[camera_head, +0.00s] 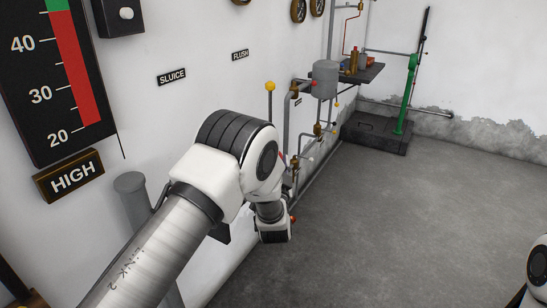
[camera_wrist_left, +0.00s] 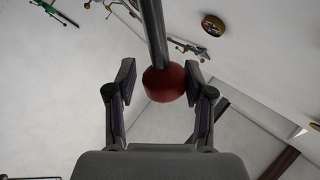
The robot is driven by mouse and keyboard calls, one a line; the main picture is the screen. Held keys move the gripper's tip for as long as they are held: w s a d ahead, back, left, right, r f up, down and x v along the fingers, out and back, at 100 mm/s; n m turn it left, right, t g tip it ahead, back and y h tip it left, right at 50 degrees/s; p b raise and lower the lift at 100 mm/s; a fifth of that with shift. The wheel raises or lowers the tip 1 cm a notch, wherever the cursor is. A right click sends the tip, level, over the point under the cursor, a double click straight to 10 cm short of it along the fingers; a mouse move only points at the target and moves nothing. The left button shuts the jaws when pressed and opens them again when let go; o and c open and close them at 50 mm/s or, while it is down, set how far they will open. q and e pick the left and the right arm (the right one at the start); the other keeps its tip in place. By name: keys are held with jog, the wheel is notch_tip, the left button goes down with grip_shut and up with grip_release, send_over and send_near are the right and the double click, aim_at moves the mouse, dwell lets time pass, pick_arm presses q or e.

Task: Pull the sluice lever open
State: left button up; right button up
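The red ball knob (camera_wrist_left: 165,84) of a lever is between the fingers of my left gripper (camera_wrist_left: 160,72) in the left wrist view. Its grey shaft (camera_wrist_left: 153,30) runs up out of that frame. The fingers are spread, with a gap on each side of the ball, wider on the left. In the head view my left arm reaches in from the left and hides its fingers and most of the lever. A small red-orange spot (camera_head: 292,219) shows beside the wrist, perhaps the knob. The SLUICE sign (camera_head: 171,76) is on the wall above. My right gripper is out of view.
A yellow-knobbed lever (camera_head: 270,87) stands upright near the FLUSH sign (camera_head: 240,55). Pipes and a grey tank (camera_head: 325,76) line the wall behind my arm. A gauge board (camera_head: 50,75) hangs at left. A green stand (camera_head: 407,95) is at the back. The floor (camera_head: 400,220) is clear.

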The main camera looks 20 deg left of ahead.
pick_arm(q)
jog(key=shift+o, duration=0.4)
jog(key=shift+d, duration=0.35)
jog(key=shift+s+f, duration=0.15)
jog(key=shift+s, duration=0.1)
jog(key=v, duration=1.1)
jog(key=shift+d, duration=0.2)
jog(key=shift+s+f, duration=0.1)
jog(key=shift+s, duration=0.05)
